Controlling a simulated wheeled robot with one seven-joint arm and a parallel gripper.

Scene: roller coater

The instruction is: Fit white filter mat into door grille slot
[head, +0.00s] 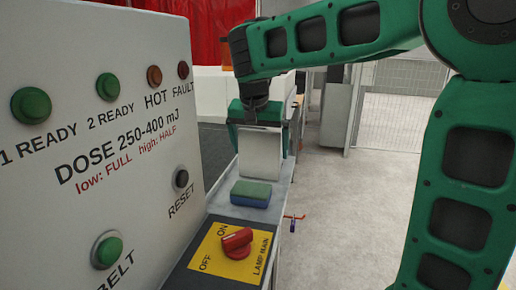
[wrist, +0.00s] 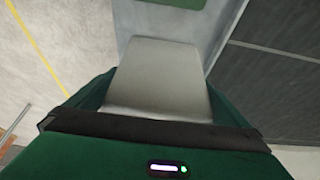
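The white filter mat (head: 260,153) is a pale, flat rectangular pad below my gripper (head: 257,120) in the head view. In the wrist view the mat (wrist: 158,75) extends away from between the two green fingers (wrist: 160,100), touching or very near both. My gripper appears shut on it. The mat hangs roughly upright above the narrow grey ledge, behind the sponge; I cannot tell whether its lower edge touches the ledge. I cannot make out the door grille slot in either view.
A green-and-blue sponge (head: 251,193) lies on the grey ledge (head: 276,187). A red lamp switch (head: 237,243) is in front of it. A control panel (head: 100,110) with buttons fills the left. A mesh fence (head: 395,120) stands behind; the floor (head: 345,210) is clear right of the ledge.

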